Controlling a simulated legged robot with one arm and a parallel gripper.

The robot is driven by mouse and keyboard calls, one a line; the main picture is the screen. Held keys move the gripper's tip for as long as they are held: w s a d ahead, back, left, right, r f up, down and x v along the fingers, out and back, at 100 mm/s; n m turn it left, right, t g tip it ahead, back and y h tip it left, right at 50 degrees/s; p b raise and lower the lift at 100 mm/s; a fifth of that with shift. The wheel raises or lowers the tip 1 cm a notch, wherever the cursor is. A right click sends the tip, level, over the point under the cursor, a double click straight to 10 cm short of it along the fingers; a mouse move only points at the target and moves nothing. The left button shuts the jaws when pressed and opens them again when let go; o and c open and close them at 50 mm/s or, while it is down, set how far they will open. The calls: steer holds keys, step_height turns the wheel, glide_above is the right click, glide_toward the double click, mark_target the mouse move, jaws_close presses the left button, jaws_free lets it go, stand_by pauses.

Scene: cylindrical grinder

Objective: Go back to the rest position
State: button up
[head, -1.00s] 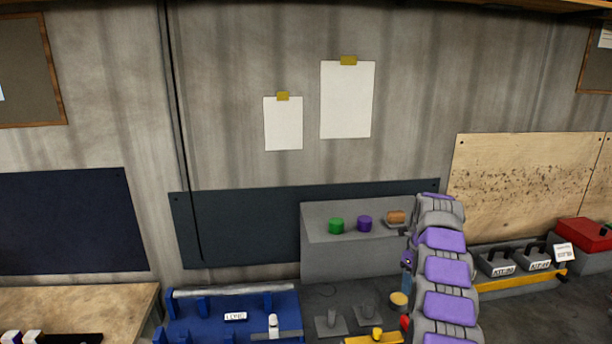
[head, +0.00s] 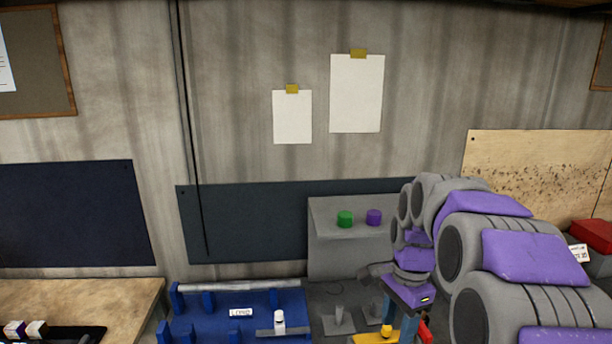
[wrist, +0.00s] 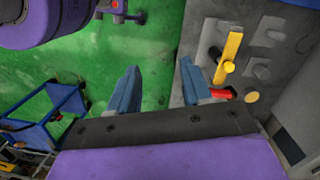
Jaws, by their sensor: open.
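My gripper (head: 397,320) points down at the lower right of the head view, in front of the grey worktop. In the wrist view my gripper (wrist: 160,82) shows two blue-grey fingers spread apart, with nothing between them. Green floor and the edge of the grey worktop (wrist: 196,40) lie beyond the fingers. My purple and grey arm is bent and fills the right side of the head view.
A yellow bar (wrist: 229,55) and a red part (wrist: 222,94) are close to the right finger in the wrist view. A blue machine (head: 238,312) stands left of the gripper.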

steer(key=s+a+f+n+b, duration=0.1)
steer(key=s+f+n, duration=0.2)
steer(key=s, duration=0.7)
steer(key=s+a+f+n+b, duration=0.1)
steer(key=s+f+n, duration=0.3)
steer(key=s, duration=0.6)
steer(key=s+a+f+n+b, duration=0.2)
steer(key=s+n, duration=0.4)
steer(key=s, duration=0.4)
steer(key=shift+s+f+n+g+h, duration=0.35)
steer(key=shift+f+n+g+h, duration=0.05)
steer(key=shift+f, duration=0.45)
